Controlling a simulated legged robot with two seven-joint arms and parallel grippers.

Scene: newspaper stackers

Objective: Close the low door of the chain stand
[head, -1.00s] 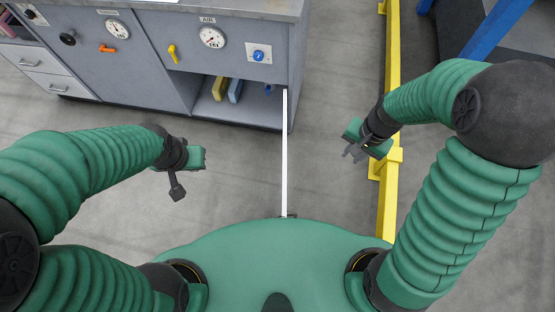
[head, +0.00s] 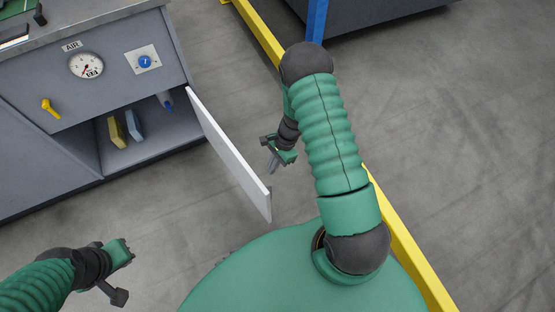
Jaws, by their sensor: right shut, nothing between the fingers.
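The low door (head: 228,150) is a thin white panel hinged at the right edge of the stand's open lower compartment (head: 150,151). It stands open, swung out from the grey stand (head: 40,125) towards me. My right gripper (head: 272,165) is shut and empty, on the right, outer side of the door near its free end. A small gap shows between them. My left gripper (head: 122,272) is low at the left, in front of the stand and away from the door.
The compartment holds a yellow item (head: 117,132), a blue-grey item (head: 133,125) and a small blue item (head: 165,100). A yellow floor rail (head: 405,245) runs along the right, beneath my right arm. A blue post (head: 316,20) stands behind. The floor between the compartment and me is clear.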

